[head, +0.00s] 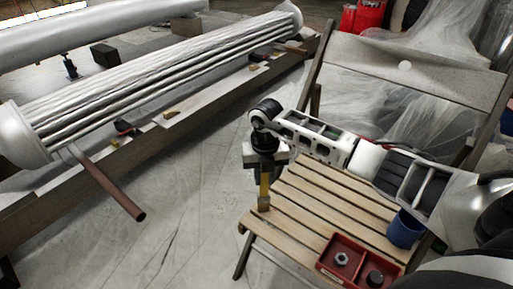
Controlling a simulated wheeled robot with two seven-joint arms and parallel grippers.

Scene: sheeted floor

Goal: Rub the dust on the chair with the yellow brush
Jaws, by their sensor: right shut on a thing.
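The wooden chair (330,200) stands at the right, with a slatted seat and a pale backrest (420,75) that has a round hole. The backrest looks speckled, but I cannot tell dust clearly at this size. My right gripper (264,172) points down near the seat's left corner and is shut on the yellow brush (264,188). The brush hangs upright with its head low, close to the seat's left edge. I cannot tell whether it touches the wood. My left gripper is out of view.
A red tray (333,276) with small dark parts and a blue cup (404,230) sit on the seat's front right. A fluted column (160,80) lies on beams at the left. Plastic sheeting hangs behind the chair.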

